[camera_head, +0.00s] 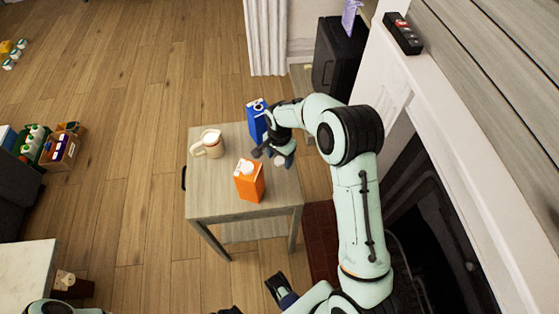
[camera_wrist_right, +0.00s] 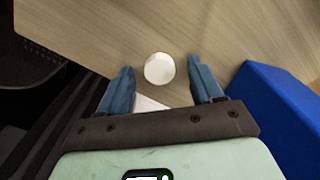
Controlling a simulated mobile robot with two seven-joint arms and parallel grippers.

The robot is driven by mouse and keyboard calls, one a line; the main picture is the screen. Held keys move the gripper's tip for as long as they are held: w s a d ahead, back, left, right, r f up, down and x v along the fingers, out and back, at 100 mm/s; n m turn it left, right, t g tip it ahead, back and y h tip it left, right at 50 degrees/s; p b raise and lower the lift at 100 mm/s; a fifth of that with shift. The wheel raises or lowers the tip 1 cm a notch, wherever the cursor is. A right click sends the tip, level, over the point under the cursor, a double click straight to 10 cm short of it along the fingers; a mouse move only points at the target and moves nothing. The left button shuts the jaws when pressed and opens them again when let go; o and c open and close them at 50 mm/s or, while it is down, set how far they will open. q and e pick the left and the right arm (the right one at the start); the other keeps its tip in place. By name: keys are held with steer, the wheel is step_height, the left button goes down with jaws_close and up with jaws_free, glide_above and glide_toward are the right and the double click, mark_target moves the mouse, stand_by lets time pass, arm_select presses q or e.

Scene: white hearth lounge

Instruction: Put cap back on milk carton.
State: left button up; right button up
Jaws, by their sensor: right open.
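A small round white cap (camera_wrist_right: 159,69) shows between the two blue fingertips in the right wrist view, with tabletop around it; the fingers look apart from it. My right gripper (camera_head: 277,158) is open, low over the right side of the small table, between the two cartons. An orange carton (camera_head: 249,186) stands upright at the front, with a white round piece on top. A blue carton (camera_head: 255,122) stands behind, with a white ring on top; its side shows in the wrist view (camera_wrist_right: 272,112). A dark and blue part at the bottom centre may be my left gripper (camera_head: 281,289).
The fireplace wall (camera_head: 398,70) is close on the right. A black box (camera_head: 337,57) stands behind.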

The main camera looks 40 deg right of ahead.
mark_target(279, 160)
steer(key=shift+f, duration=0.1)
steer(key=c, duration=1.1)
step_height(279, 160, up, 20)
steer(key=shift+r+p, duration=0.1)
steer(key=shift+p, duration=0.95)
